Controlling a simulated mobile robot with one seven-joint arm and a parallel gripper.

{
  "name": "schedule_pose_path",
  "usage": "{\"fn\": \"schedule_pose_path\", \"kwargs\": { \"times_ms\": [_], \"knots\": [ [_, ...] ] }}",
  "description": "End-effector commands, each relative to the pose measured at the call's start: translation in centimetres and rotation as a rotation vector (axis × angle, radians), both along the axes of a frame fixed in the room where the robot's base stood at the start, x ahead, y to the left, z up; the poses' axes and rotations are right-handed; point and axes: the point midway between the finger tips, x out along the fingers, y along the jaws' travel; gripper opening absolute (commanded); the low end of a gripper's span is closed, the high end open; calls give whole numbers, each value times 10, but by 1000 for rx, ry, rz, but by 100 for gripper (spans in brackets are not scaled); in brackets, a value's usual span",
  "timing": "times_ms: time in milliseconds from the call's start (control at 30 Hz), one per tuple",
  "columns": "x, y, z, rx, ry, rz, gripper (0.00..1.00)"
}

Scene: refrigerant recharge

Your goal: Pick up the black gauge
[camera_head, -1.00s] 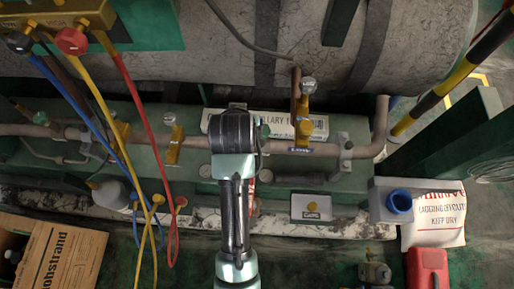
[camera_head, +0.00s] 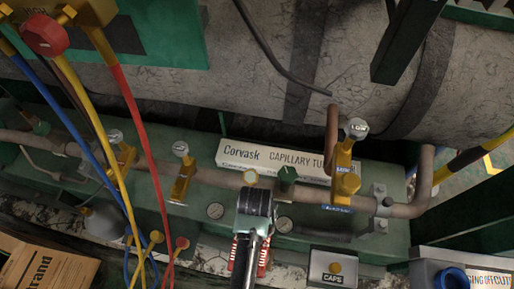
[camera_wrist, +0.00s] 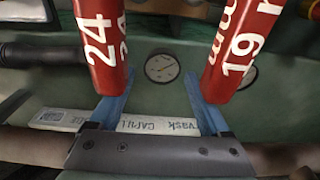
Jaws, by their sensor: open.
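A small round gauge (camera_wrist: 162,68) with a pale dial and a black rim is on the green housing in the wrist view, between the fingers of my gripper (camera_wrist: 158,78). My gripper is open and nothing shows held in it. I cannot tell how far the fingertips are from the gauge. A second gauge (camera_wrist: 248,78) shows partly behind the right finger. In the head view, two small gauges are on the housing, one left (camera_head: 215,211) and one right (camera_head: 284,224) of my arm. I cannot tell from their rims which one is the black gauge.
A copper pipe (camera_head: 225,178) with yellow valves (camera_head: 183,178) crosses behind the gauges. A white Corvask box (camera_head: 250,155) lies behind it. Blue, yellow and red hoses (camera_head: 138,120) hang at left. A CAPS box (camera_head: 333,265) stands at right. Red white-lettered pieces (camera_wrist: 98,40) flank the fingers.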

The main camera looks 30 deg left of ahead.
Motion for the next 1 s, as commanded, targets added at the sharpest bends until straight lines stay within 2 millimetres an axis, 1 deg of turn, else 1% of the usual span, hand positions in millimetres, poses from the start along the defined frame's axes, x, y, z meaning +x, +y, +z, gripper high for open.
{"fn": "schedule_pose_path", "kwargs": {
  "times_ms": [200,300,433,633,667,700,867,1000],
  "knots": [
    [3,4,-32,0,1,1,81],
    [4,5,-45,0,1,0,81],
    [6,5,-51,0,0,0,81],
    [6,5,-50,0,-1,0,81],
    [6,5,-50,0,-1,0,79],
    [6,5,-50,0,-1,0,72],
    [6,5,-50,0,-1,0,43],
    [6,5,-50,0,-1,0,18]
  ]
}}
